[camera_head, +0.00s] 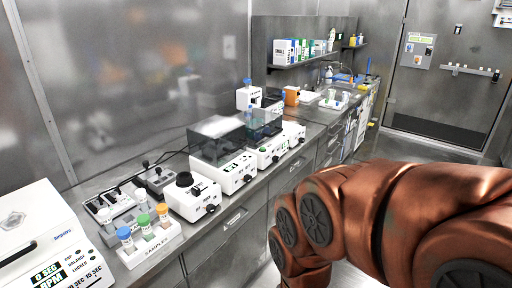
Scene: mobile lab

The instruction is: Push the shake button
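No button marked as the shake button can be read at this size. A small white device with a round black top (192,196) stands on the counter; it looks like a shaker, and a dark knob shows on its front. To its right stand white devices with dark, see-through covers, one nearer (229,170) and one farther (268,152). Small controls show on their fronts, too small to read. My copper-coloured arm fills the lower right, apart from the counter. My gripper is out of the picture.
A sample rack (150,249) with coloured-cap tubes stands at the counter's near end, beside a white centrifuge-like machine (45,245). A power strip (108,206) with cables lies behind. A shelf (305,61) holds boxes. Floor shows between the counter and the grey door (435,90).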

